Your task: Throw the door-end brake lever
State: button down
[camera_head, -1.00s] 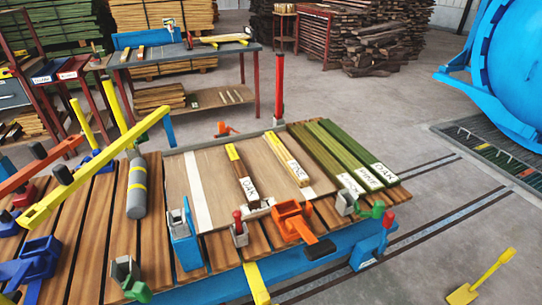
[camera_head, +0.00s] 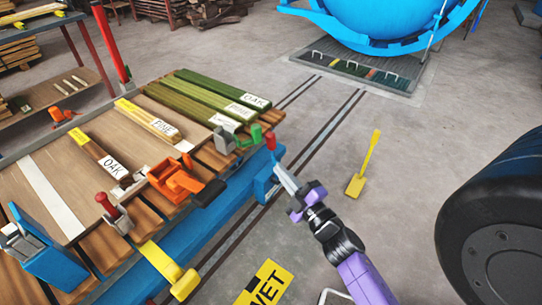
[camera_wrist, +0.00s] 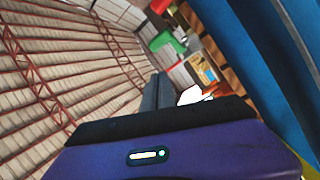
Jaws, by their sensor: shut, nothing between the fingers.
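A red-knobbed lever (camera_head: 271,141) stands upright on a blue bracket (camera_head: 264,186) at the cart's right end, the end nearer the big blue vessel; I take it for the door-end brake lever. My gripper (camera_head: 279,168) is shut and empty, its tips just below and right of the red knob, close to the bracket. I cannot tell whether they touch. In the wrist view the grey fingers (camera_wrist: 157,92) point toward a green clamp handle (camera_wrist: 168,41), with a red part (camera_wrist: 160,5) at the top edge. The knob's contact side is unclear there.
A yellow pedal (camera_head: 165,265) sticks out in front. A yellow shovel (camera_head: 364,165) is on the open floor.

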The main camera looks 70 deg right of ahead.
aim_at(270, 150)
jog(key=w+d+f+n+y, duration=0.2)
jog(key=d+f+n, duration=0.4)
jog(key=f+n, duration=0.25)
jog(key=w+d, duration=0.7)
jog(key=d, duration=0.1)
jog(key=shift+w+r+b, duration=0.35)
jog(key=shift+b, duration=0.05)
jog(key=shift+d+r, duration=0.1)
jog(key=shift+d, duration=0.1)
